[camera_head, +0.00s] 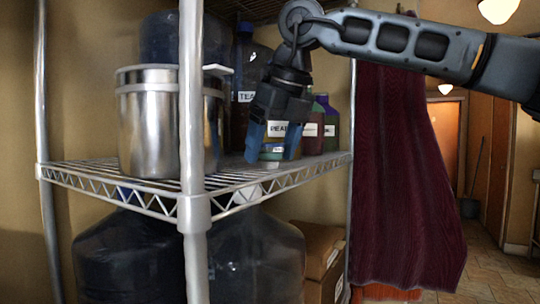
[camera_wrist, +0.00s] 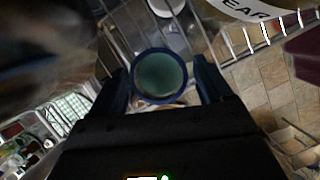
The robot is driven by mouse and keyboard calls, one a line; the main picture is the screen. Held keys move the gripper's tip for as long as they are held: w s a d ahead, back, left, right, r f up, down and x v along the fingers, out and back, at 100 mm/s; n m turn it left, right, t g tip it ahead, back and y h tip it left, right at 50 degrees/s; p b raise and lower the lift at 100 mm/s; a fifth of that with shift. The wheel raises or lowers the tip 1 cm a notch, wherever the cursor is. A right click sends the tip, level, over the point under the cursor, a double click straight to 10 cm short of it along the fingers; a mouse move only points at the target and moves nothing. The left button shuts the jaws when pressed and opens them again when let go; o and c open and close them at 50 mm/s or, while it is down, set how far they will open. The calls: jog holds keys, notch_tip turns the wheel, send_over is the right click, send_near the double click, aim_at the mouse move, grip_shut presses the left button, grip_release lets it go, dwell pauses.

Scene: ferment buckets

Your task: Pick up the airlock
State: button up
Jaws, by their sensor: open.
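My gripper (camera_head: 274,150) points down over the wire shelf, its blue fingers open. Between them is a small round thing with a blue rim and teal top (camera_wrist: 161,78), seen from above in the wrist view. In the head view a small labelled, pale-sided container (camera_head: 272,155) shows low between the fingers, partly hidden by them. Nothing I see is clearly an airlock; I cannot tell whether this small round thing is it. I cannot tell whether the fingers touch it.
A metal pot (camera_head: 150,120) stands left on the wire shelf (camera_head: 105,180), behind an upright post (camera_head: 192,100). Labelled bottles (camera_head: 330,125) stand behind my gripper. Large dark jugs (camera_head: 255,260) are below. A maroon curtain (camera_head: 400,170) hangs at right.

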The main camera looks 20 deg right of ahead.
jog(key=shift+w+f, duration=0.1)
jog(key=shift+f, duration=0.1)
jog(key=c, duration=1)
jog(key=shift+r, duration=0.1)
jog(key=shift+c, duration=0.2)
